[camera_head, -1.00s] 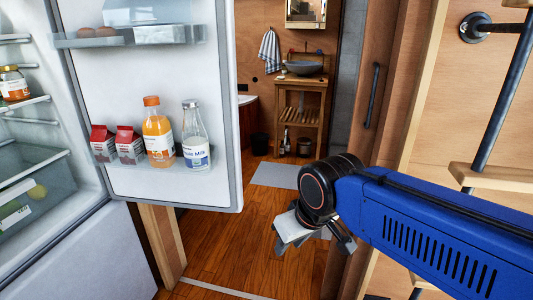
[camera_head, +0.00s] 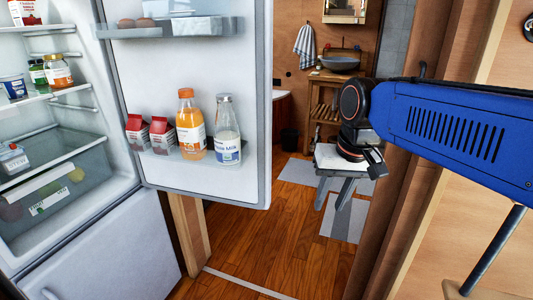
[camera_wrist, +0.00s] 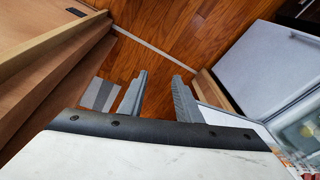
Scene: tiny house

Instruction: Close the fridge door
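The fridge door (camera_head: 180,80) stands wide open in the head view, its inner side facing me. Its lower shelf holds red cartons, an orange bottle (camera_head: 190,125) and a milk bottle (camera_head: 228,130). The open fridge interior (camera_head: 60,130) is at the left. My gripper (camera_head: 338,200) is to the right of the door's free edge, apart from it, pointing down over the doorway. In the wrist view, my gripper's two fingers (camera_wrist: 158,98) are spread apart with nothing between them. The fridge (camera_wrist: 265,65) shows at the right of the wrist view.
A wooden door frame (camera_head: 400,220) stands close to my arm on the right. Beyond the doorway are a grey mat (camera_head: 298,172), a wooden washstand (camera_head: 325,100) and a hanging towel (camera_head: 304,45). The wooden floor (camera_head: 262,240) between the door and my gripper is clear.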

